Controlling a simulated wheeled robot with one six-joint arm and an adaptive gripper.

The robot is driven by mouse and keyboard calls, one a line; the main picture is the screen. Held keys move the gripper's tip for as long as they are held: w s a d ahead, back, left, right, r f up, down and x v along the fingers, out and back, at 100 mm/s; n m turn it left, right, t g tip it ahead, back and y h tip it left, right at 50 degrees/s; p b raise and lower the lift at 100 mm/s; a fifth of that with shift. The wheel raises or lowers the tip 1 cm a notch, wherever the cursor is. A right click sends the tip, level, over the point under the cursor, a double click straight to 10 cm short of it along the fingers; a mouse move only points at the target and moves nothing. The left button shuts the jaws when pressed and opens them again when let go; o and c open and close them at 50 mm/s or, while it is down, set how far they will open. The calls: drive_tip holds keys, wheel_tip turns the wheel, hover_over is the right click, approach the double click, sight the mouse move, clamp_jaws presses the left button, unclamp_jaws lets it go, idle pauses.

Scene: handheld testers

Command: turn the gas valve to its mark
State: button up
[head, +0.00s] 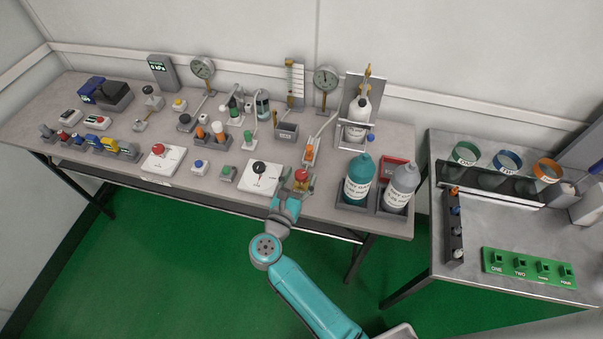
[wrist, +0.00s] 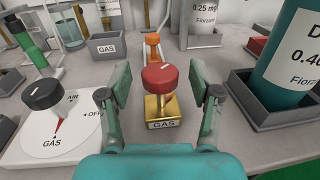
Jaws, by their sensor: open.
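The gas valve (wrist: 160,104) is a round red knob on a brass block marked GAS. A short pale line shows on top of the knob. In the head view the gas valve (head: 301,176) stands near the table's front edge, just beyond my gripper (head: 288,200). In the wrist view my gripper (wrist: 159,80) is open, with one finger on each side of the red knob. Gaps show between the fingers and the knob, so it is not gripped. I cannot make out a separate mark on the brass block.
A white selector plate (wrist: 78,140) with a black knob, lettered AIR, OFF and GAS, lies close on the left. An orange-topped device (wrist: 153,42) stands behind the valve. On the right, a teal bottle (wrist: 292,60) sits in a grey tray (wrist: 262,112).

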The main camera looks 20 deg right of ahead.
drive_tip(key=shift+w+d, duration=0.5)
drive_tip(key=shift+w, duration=0.05)
drive_tip(key=c, duration=1.2)
drive_tip(key=shift+o, duration=0.2)
drive_tip(key=shift+n+t+y, duration=0.3)
drive_tip(key=n+t+y, duration=0.2)
drive_tip(key=y, duration=0.1)
drive_tip(key=shift+s+d+n, duration=0.1)
drive_tip(key=shift+n, duration=0.2)
drive_tip(key=shift+n+t+y, duration=0.9)
drive_tip(key=shift+n+y, duration=0.5)
drive_tip(key=shift+y, duration=0.9)
drive_tip(key=shift+n+y, duration=0.8)
drive_tip(key=shift+y, duration=0.4)
